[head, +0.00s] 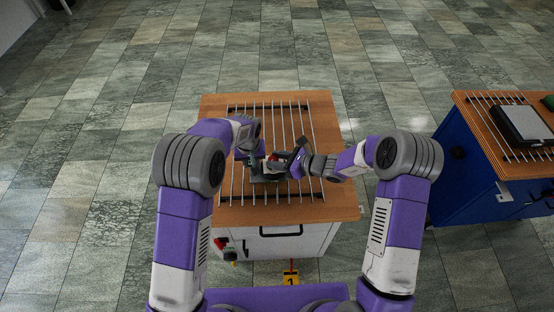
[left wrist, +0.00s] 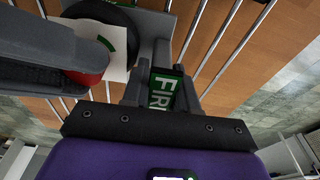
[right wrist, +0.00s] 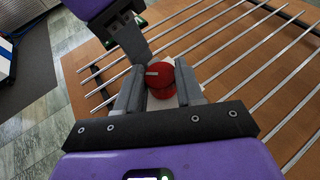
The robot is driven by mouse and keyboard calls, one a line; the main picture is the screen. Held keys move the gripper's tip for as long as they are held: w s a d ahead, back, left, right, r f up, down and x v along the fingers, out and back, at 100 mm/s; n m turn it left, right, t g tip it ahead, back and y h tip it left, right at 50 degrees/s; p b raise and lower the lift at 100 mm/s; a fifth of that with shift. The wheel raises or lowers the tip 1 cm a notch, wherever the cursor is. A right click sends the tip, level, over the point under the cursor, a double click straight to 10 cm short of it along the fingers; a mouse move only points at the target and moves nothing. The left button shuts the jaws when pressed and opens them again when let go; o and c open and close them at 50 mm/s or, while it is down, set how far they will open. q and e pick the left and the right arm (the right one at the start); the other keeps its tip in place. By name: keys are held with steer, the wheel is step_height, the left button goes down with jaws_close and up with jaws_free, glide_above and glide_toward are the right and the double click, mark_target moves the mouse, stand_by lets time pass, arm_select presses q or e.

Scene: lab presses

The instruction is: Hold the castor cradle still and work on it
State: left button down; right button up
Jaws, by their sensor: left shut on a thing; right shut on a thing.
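The castor cradle (head: 265,178), small and dark, sits on the metal rods of the worktop. In the left wrist view it shows a grey body, a dark round wheel (left wrist: 128,22) and a green part (left wrist: 162,93) with white letters. My left gripper (head: 256,158) is shut on this green part. My right gripper (head: 296,166) reaches in from the right, shut on a red knob (right wrist: 160,82) with a pale mark on top. The knob also shows in the left wrist view (left wrist: 90,74), beside a white square plate (left wrist: 118,60) with a green arc. My fingers hide part of the cradle.
The rods (head: 309,185) run across a wooden top (head: 340,206) on a white cabinet (head: 300,243). A blue cabinet (head: 462,185) stands apart at the right, with a white-topped dark case (head: 522,122) on it. The worktop's far end is clear.

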steer(key=o, duration=1)
steer(key=shift+o, duration=0.2)
steer(key=v, duration=1.2)
steer(key=shift+r, duration=0.1)
step_height(320, 180, up, 8)
